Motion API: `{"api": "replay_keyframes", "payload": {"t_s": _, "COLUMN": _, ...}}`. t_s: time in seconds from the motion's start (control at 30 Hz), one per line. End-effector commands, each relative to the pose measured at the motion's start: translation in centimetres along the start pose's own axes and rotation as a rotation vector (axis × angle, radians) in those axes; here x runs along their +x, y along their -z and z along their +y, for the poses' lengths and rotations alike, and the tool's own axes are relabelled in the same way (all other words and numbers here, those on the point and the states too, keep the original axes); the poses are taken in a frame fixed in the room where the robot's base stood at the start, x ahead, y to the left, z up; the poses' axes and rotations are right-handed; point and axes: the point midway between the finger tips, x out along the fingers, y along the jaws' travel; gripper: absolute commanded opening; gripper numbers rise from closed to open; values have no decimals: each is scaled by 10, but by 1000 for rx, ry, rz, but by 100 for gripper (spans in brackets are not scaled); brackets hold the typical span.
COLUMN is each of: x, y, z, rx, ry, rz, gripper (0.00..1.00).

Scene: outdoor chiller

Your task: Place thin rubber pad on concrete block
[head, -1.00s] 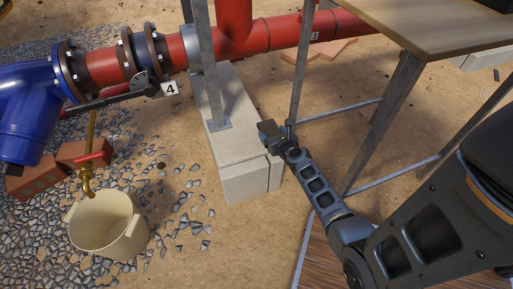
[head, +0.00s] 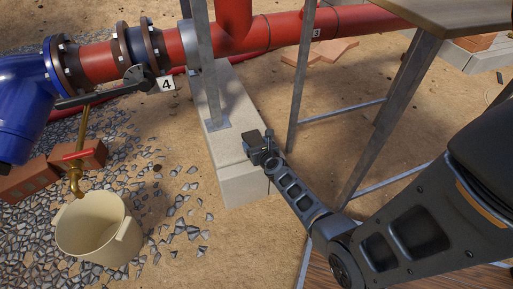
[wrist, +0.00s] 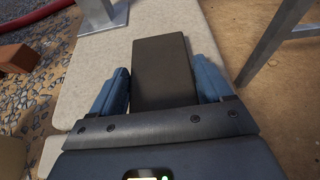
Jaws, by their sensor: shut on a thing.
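The thin rubber pad (wrist: 163,70) is a dark, flat rectangle between the two blue fingers of my gripper (wrist: 165,66) in the wrist view. My gripper is shut on it, and the pad points away from the palm. The pale concrete block (head: 238,115) stands under the red pipe in the head view, and its top (wrist: 95,75) lies behind the pad in the wrist view. In the head view my gripper (head: 254,142) is over the near right part of the block. I cannot tell whether the pad touches the block or hangs above it.
A metal post (head: 208,75) rises from the block's top, beyond my gripper. A table leg (head: 390,120) and thin frame bars stand to the right. A cream bucket (head: 100,232) and red bricks (head: 85,155) lie left on gravel. Sandy ground is clear in front of the block.

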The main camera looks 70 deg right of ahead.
Motion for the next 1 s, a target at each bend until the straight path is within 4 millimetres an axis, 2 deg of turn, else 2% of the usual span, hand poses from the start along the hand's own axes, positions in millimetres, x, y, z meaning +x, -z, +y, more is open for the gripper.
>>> {"api": "replay_keyframes", "payload": {"t_s": 0.27, "x": 1, "y": 1, "z": 0, "rx": 0, "ry": -1, "rz": -1, "gripper": 39}}
{"api": "replay_keyframes", "payload": {"t_s": 0.3, "x": 0, "y": 1, "z": 0, "rx": 0, "ry": -1, "rz": 0, "gripper": 80}}
{"api": "replay_keyframes", "payload": {"t_s": 0.5, "x": 0, "y": 0, "z": 0, "rx": 0, "ry": -1, "rz": 0, "gripper": 100}}
{"api": "replay_keyframes", "payload": {"t_s": 0.8, "x": -1, "y": -2, "z": 0, "rx": 0, "ry": 0, "rz": 0, "gripper": 100}}
{"api": "replay_keyframes", "payload": {"t_s": 0.87, "x": -6, "y": -2, "z": 0, "rx": 0, "ry": -1, "rz": 1, "gripper": 100}}
{"api": "replay_keyframes", "payload": {"t_s": 1.0, "x": -29, "y": -4, "z": 1, "rx": 0, "ry": -2, "rz": 2, "gripper": 100}}
